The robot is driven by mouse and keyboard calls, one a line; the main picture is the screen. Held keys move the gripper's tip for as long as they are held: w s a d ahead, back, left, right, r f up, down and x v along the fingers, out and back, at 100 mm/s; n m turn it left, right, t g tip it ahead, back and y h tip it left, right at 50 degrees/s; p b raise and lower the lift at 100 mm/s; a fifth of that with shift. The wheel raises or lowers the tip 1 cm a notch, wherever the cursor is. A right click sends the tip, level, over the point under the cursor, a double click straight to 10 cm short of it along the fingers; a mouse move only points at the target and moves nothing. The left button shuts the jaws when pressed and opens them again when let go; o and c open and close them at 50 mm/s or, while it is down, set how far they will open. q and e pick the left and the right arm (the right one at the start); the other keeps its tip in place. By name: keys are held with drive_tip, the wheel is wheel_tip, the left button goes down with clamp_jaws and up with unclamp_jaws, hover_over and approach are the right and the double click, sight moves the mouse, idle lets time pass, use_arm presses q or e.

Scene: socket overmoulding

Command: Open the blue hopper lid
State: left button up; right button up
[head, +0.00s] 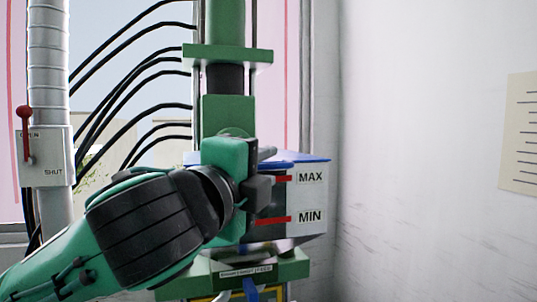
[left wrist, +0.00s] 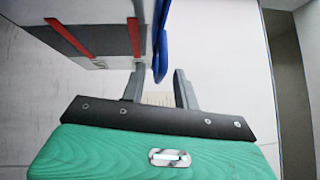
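The hopper (head: 307,229) is a white box with a dark level window and MAX and MIN labels. Its blue lid (head: 304,160) lies flat across the top and looks closed. In the left wrist view the lid (left wrist: 160,50) shows as a blue edge whose tab end lies in line with the gap between my fingertips. My left gripper (head: 270,170) is at the hopper's front, level with the lid. In the wrist view its fingers (left wrist: 159,74) are apart, with no contact on the lid visible. The arm hides the hopper's left part. My right gripper is not in view.
A green machine column (head: 228,115) rises behind the hopper, with a green base (head: 290,264) below. Black cables (head: 135,75) run to the left. A grey pipe with a red OPEN/SHUT lever (head: 25,130) stands at left. A white wall (head: 420,150) is at right, with free room before it.

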use_arm(q)
drive_tip(key=shift+x, duration=0.95)
drive_tip(key=shift+c, duration=0.2)
clamp_jaws()
